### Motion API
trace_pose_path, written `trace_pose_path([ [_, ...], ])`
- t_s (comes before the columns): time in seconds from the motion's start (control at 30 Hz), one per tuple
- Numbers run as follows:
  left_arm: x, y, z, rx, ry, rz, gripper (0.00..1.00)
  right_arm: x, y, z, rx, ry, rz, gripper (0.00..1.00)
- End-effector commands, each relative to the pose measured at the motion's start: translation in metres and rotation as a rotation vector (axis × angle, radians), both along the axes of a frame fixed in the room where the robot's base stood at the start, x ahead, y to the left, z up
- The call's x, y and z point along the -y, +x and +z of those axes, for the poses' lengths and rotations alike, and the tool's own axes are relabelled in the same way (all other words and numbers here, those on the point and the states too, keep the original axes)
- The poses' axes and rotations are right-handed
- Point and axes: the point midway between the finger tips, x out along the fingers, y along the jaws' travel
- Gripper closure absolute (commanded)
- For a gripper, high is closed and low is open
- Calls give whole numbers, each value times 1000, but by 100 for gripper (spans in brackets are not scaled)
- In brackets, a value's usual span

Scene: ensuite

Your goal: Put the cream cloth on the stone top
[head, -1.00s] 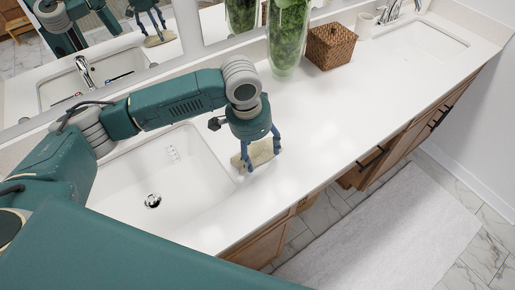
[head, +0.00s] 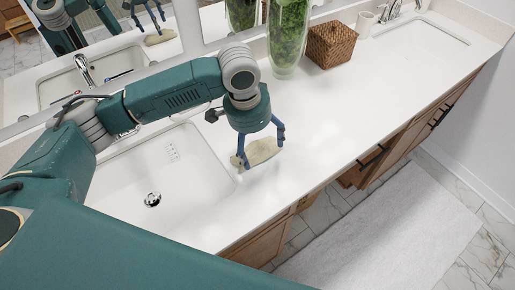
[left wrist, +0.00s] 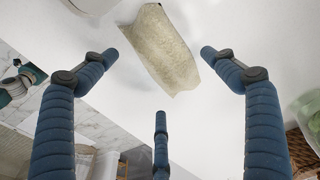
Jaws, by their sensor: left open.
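The cream cloth (head: 264,151) lies as a small crumpled strip on the white stone top (head: 330,120), just right of the left sink. It also shows whole in the left wrist view (left wrist: 163,50), flat on the white surface. My left gripper (head: 262,153) is over the cloth, its fingers spread. In the left wrist view the three blue fingers (left wrist: 158,54) stand apart, with the cloth between and beyond their tips and no finger closed on it. My right gripper is not in view.
The left sink (head: 160,180) is close beside the cloth. A glass vase with green leaves (head: 288,35) and a brown woven basket (head: 331,45) stand behind it. A second sink (head: 420,45) is at the far right. The mirror (head: 110,40) reflects my arm. The top's middle is clear.

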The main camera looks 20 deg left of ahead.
Motion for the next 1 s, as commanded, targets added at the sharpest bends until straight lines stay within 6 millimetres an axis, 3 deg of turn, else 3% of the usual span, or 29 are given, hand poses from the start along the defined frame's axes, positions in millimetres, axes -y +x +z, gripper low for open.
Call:
trace_pose_path([
  [0.2, -4, -4, 48, 6, -1, 0, 14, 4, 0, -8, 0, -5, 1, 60],
  [0.43, -7, -9, 85, 3, -1, 1, 14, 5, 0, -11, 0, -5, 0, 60],
  [0.6, -9, -11, 95, 1, 0, 1, 14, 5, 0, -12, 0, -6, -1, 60],
  [1.0, -9, -11, 96, 0, 0, 1, 14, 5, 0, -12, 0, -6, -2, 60],
])
